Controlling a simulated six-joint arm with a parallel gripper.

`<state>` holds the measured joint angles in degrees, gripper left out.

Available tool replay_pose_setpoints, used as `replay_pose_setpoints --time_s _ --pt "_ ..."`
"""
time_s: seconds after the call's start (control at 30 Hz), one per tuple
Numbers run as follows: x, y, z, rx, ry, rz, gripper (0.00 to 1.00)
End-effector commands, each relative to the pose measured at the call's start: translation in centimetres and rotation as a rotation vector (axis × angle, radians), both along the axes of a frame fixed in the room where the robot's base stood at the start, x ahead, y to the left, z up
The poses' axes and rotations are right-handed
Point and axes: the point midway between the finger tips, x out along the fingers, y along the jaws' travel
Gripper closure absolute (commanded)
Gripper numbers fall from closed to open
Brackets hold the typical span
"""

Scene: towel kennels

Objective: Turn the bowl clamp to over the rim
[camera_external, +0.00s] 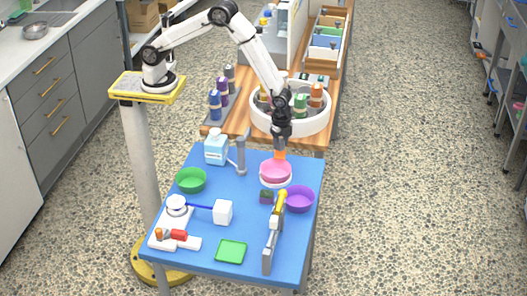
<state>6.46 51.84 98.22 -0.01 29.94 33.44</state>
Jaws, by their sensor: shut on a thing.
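My gripper (281,146) points down over the back right of the blue table. It is shut on a small orange piece (280,155), which looks like the bowl clamp. The orange piece is at the back edge of a pink bowl (275,170). The pink bowl sits on or in a white round holder (275,183). Whether the clamp lies over the bowl's rim or beside it is too small to tell. The jaws partly hide the top of the orange piece.
On the blue table (203,251) stand a green bowl (191,181), a purple bowl (299,200), a bottle (216,147), a grey post (241,157), a yellow-and-grey tool (273,233) and a green tray (231,251). A white round bin (290,122) stands behind.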

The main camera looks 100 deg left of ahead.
Motion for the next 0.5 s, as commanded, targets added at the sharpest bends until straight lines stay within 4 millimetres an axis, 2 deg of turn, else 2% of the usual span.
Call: replay_pose_setpoints --time_s 0.2,0.5 --pt "0.01 0.01 0.07 0.0 0.0 -0.082 1.0" --pt "0.01 0.02 0.07 0.0 0.0 -0.107 1.0"
